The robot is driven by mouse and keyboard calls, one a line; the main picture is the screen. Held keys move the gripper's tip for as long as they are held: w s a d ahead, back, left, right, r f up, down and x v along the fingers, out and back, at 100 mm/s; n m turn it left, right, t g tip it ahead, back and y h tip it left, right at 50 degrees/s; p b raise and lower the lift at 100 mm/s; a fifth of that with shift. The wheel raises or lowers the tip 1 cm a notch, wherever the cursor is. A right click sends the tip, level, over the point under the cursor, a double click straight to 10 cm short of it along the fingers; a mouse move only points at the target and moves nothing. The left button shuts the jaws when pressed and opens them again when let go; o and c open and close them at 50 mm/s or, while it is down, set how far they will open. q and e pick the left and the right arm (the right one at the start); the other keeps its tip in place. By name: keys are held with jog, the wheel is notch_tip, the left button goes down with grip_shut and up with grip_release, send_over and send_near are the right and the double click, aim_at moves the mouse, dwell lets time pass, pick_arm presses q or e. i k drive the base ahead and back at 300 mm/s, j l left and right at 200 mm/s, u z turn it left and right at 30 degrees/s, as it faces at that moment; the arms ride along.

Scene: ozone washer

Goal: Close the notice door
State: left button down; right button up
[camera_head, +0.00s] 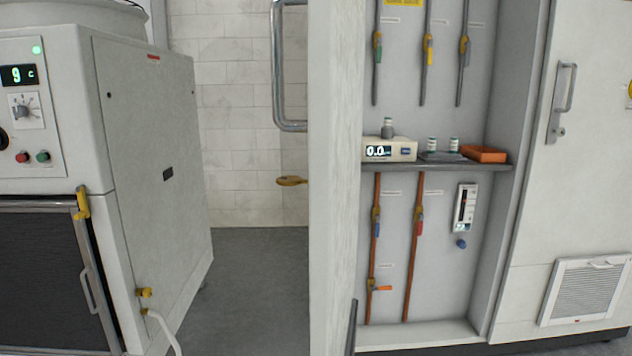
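No label in view names the notice door. A tall pale panel (335,180) stands nearly edge-on at the left side of an open recess, and it looks like a door swung open; I cannot tell for sure that it is the notice door. A yellow-brown lever-like piece (291,181) sticks out at its left edge. The recess (440,250) is uncovered and shows its pipes and shelf. A yellow notice (404,2) is partly cut off at its top. Neither of my grippers is in view.
A shelf (440,168) holds a meter (390,150), small bottles and an orange tray (484,155). At right, a white door (590,150) with a metal handle (562,103) looks shut. A machine (150,170) stands at left. Grey floor (250,290) between is clear.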

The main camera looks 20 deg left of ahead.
aim_at(337, 29)
jog(key=i+j+z, duration=0.1)
jog(key=j, duration=0.35)
jog(key=i+j, duration=0.15)
jog(key=j, duration=0.3)
jog(key=i+j+z, duration=0.15)
jog(key=j, duration=0.3)
